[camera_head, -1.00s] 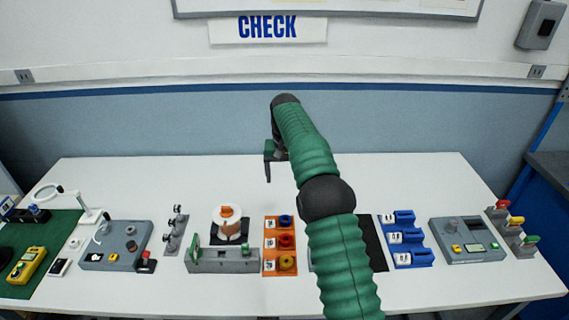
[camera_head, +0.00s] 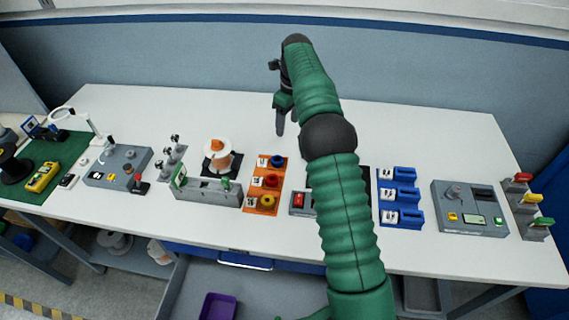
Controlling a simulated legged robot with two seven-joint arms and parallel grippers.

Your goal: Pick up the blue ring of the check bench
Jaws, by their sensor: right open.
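The blue ring (camera_head: 277,160) sits in the top place of an orange holder (camera_head: 262,206) on the white bench. A red ring (camera_head: 271,181) and a yellow ring (camera_head: 267,205) sit below it in the same holder. My right gripper (camera_head: 280,131) is open and empty, fingers pointing down. It hangs above the bench, behind the blue ring in the picture and apart from it. My green right arm crosses the middle of the view and hides part of the bench right of the holder. My left gripper is not in view.
A grey fixture (camera_head: 207,190) and an orange-and-white spool (camera_head: 218,152) stand left of the holder. A small box with a red switch (camera_head: 299,201) is close on its right. Blue holders (camera_head: 400,197) and a grey meter (camera_head: 469,208) stand further right. The back of the bench is clear.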

